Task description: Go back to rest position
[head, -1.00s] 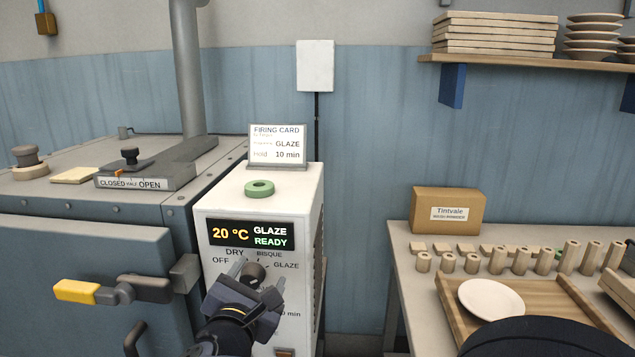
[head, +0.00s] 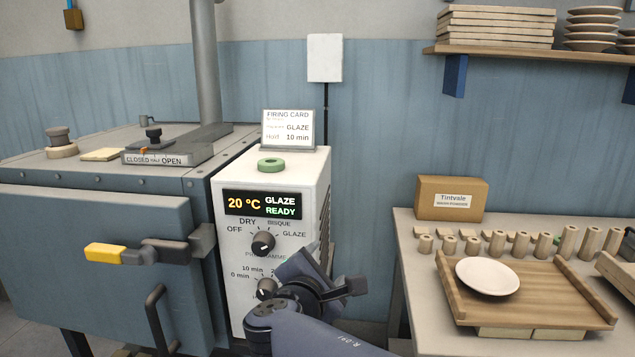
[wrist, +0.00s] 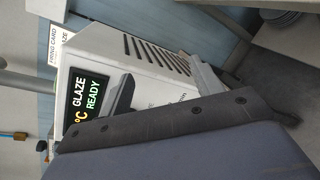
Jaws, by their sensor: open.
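My gripper (wrist: 163,90) is open and empty in the wrist view. Its two fingers stand apart in front of the white control box (head: 318,215). In the head view my wrist covers the box's lower right front, and the fingers are mostly hidden. The box's display (head: 262,204) reads 20 °C, GLAZE, READY. The programme knob (head: 263,243) is uncovered, with no finger on it. A lower knob (head: 266,288) beside a minutes scale is partly hidden by my arm.
A grey-blue kiln (head: 90,235) with a yellow-tipped handle (head: 105,253) stands at the left. At the right, a worktable (head: 425,310) bears a wooden tray (head: 540,315), a white plate (head: 487,276) and a cardboard box (head: 450,199).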

